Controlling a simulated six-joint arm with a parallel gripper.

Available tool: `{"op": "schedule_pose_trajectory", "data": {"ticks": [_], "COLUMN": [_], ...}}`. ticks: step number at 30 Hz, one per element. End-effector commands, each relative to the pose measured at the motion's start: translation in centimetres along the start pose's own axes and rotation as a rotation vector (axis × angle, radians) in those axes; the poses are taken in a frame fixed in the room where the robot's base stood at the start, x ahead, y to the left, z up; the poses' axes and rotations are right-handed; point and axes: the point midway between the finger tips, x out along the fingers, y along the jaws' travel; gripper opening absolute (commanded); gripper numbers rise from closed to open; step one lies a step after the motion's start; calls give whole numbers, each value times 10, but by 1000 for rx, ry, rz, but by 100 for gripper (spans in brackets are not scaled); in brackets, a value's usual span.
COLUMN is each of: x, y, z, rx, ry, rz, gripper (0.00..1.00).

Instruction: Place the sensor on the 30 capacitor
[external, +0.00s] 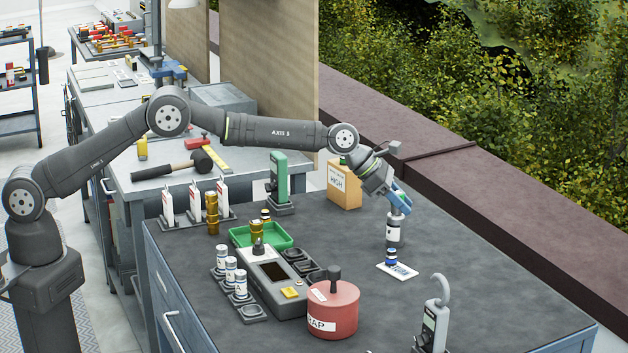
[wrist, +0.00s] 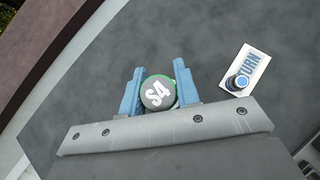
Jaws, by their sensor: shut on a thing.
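My gripper (external: 399,205) is shut on a grey cylinder (external: 393,232) with a pale label, held upright above the right part of the dark bench. In the wrist view its dark round top (wrist: 158,92), marked S4 with a green rim, sits between my blue fingers (wrist: 158,78). It may be the sensor. A small blue-banded cylinder (external: 391,257) stands on a white RETURN card (external: 407,273) just below it in the external view; the wrist view shows it apart, to the right (wrist: 238,82). White labelled cylinders (external: 231,270) stand left of the tester. I cannot read a 30 on anything.
A grey tester (external: 270,280), a green tray (external: 286,233) and a red lidded pot (external: 333,312) occupy the middle. Gold cylinders (external: 212,212), a green meter (external: 279,175), a box marked HIGH (external: 343,187) and a clamp meter (external: 431,325) stand around.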

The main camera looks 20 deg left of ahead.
Motion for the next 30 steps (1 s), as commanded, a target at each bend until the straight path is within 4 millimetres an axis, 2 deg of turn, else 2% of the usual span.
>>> {"op": "schedule_pose_trajectory", "data": {"ticks": [6, 7, 10, 23, 30], "x": [2, 2, 2, -5, -34], "y": [0, 0, 0, 0, 0], "z": [-2, -3, -2, 0, 1], "rx": [0, 0, 0, 0, 0], "ry": [1, 1, 1, 1, 1], "rz": [0, 0, 0, 0, 1], "gripper": [5, 31, 51, 51, 51]}}
